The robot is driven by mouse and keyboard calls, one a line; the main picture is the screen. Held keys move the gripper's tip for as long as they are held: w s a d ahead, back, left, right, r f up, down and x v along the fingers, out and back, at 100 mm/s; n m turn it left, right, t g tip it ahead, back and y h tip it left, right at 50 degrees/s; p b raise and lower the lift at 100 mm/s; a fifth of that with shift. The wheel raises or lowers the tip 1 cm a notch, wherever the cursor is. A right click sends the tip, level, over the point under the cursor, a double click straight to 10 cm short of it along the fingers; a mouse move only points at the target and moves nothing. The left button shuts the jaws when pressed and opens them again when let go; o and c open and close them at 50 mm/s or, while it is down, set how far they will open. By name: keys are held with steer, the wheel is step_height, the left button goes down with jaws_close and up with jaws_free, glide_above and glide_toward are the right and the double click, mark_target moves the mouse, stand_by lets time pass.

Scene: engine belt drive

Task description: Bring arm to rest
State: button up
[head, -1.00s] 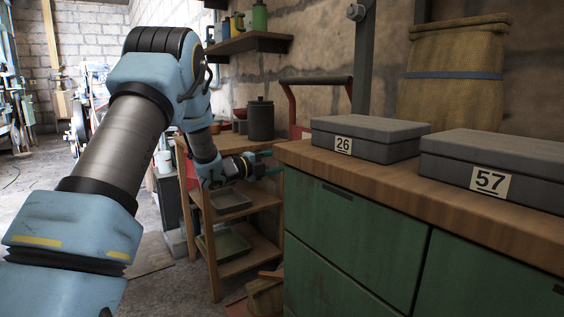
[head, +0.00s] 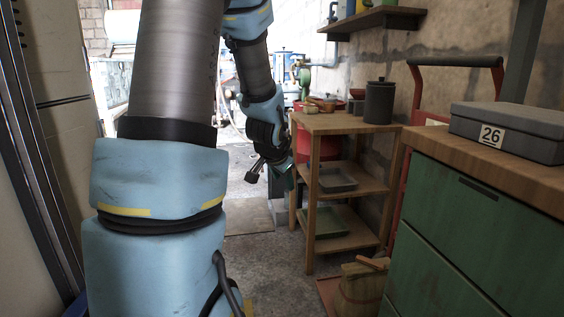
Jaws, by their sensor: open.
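My arm rises on the left of the head view and bends over so that its end hangs down near the middle. My gripper (head: 270,174) is open and points downward, just left of the wooden shelf stand (head: 315,125). I see nothing between its fingers. One finger looks dark and the other greenish, partly against the stand's front leg. I cannot tell from this view whether it touches the stand.
A green cabinet (head: 455,235) with a wooden top stands at the right, bearing a grey box (head: 510,130) marked 26. A dark canister (head: 379,102) stands on the shelf stand. Bare floor (head: 265,255) lies below the gripper.

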steer(key=s+a+f+n+g+y, duration=0.1)
steer(key=s+a+f+n+g, duration=0.2)
steer(key=s, duration=0.7)
steer(key=s+a+n+g+y, duration=0.1)
steer(key=s+a+n+g, duration=0.3)
steer(key=s, duration=0.6)
step_height(320, 180, up, 28)
steer(key=n+t+p, duration=0.1)
steer(key=p, duration=2.7)
steer(key=shift+w+r+p, duration=0.15)
steer(key=shift+r+p, duration=0.05)
steer(key=shift+p, duration=0.15)
